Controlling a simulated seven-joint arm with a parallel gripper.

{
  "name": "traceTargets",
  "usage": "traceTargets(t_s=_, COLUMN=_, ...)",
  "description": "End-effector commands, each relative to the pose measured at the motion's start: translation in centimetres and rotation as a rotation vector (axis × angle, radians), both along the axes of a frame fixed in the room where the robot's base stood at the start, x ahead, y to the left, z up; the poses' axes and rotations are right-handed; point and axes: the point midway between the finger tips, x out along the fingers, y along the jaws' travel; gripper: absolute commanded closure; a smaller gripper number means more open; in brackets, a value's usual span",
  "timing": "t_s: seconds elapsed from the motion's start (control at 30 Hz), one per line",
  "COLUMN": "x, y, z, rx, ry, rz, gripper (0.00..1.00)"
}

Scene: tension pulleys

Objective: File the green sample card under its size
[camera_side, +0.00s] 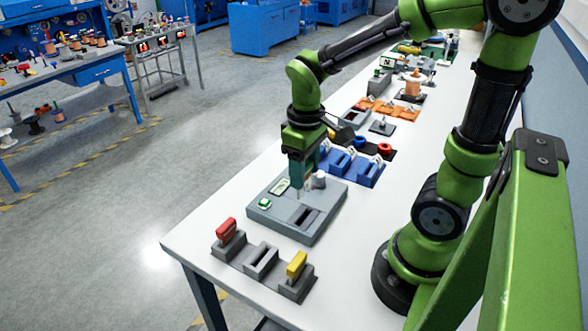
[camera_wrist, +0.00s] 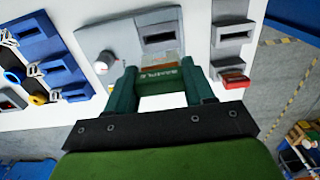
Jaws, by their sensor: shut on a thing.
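My gripper (camera_side: 300,190) is over the grey station (camera_side: 323,216), between its display and its knob. In the wrist view my two dark green fingers (camera_wrist: 160,82) are shut on a dark green card (camera_wrist: 158,73) with small pale lettering, which I take for the green sample card. In the side view the card is mostly hidden by the fingers. The station has an open dark slot (camera_side: 304,217), also visible in the wrist view (camera_wrist: 159,38). Blue slotted holders (camera_side: 341,163) with white labels stand beyond the station. I cannot read their labels.
Nearer the table's end stand grey holders: one with a red card (camera_side: 226,230), an empty one (camera_side: 261,259), one with a yellow card (camera_side: 297,264). The station carries a green button (camera_side: 264,204) and pale knob (camera_side: 319,180). Orange holders (camera_side: 389,108) stand farther back. The left table strip is clear.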

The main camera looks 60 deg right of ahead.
Motion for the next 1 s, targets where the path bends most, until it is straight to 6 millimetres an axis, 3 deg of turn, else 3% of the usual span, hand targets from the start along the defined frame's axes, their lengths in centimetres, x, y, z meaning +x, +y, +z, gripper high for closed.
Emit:
traceTargets(t_s=0.7, x=0.0, y=0.0, z=4.3, rx=0.0, ry=-0.003, rz=0.0, gripper=0.77)
traceTargets(t_s=1.0, x=0.0, y=0.0, z=4.6, rx=0.0, ry=-0.002, rz=0.001, gripper=0.77)
